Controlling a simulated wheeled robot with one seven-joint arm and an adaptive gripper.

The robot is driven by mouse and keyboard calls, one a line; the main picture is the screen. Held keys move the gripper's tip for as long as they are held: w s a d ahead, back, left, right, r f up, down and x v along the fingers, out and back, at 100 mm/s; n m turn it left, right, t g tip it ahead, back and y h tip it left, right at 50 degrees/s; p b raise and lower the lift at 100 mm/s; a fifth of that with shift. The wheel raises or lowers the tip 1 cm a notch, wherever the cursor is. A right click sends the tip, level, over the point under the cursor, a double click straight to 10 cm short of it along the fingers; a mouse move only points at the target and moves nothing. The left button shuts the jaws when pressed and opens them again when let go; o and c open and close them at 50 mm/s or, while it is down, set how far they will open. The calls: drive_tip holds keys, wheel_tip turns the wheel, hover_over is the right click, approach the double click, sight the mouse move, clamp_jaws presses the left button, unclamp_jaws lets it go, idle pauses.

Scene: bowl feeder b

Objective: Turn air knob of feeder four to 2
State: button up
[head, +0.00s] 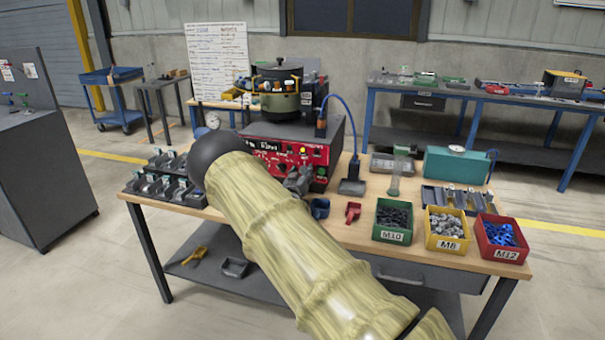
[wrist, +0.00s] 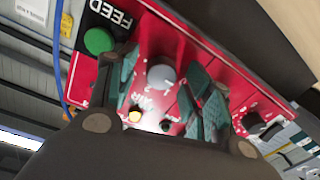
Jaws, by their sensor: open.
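The bowl feeder (head: 290,125) stands at the back of the workbench, a dark bowl on a grey box with a red front panel (head: 265,152). In the wrist view a round grey knob (wrist: 161,76) sits on the red panel, with white lettering below it that seems to read AIR. My gripper (wrist: 163,68) is open, with one teal-padded finger on each side of the knob; contact cannot be told. The knob's setting and the feeder's number are not readable. In the head view my gripper (head: 298,180) is at the panel, partly hidden by my arm.
A green button (wrist: 98,41) and a FEED label (wrist: 110,14) are beside the left finger; a yellow lamp (wrist: 135,117) is below the knob. Green (head: 392,220), yellow (head: 446,230) and red (head: 502,238) part bins stand at the bench's front right.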

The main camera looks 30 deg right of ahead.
drive_tip(key=shift+w+f, duration=0.1)
drive_tip(key=shift+c, duration=0.3)
drive_tip(key=c, duration=0.9)
drive_tip(key=shift+c, duration=0.2)
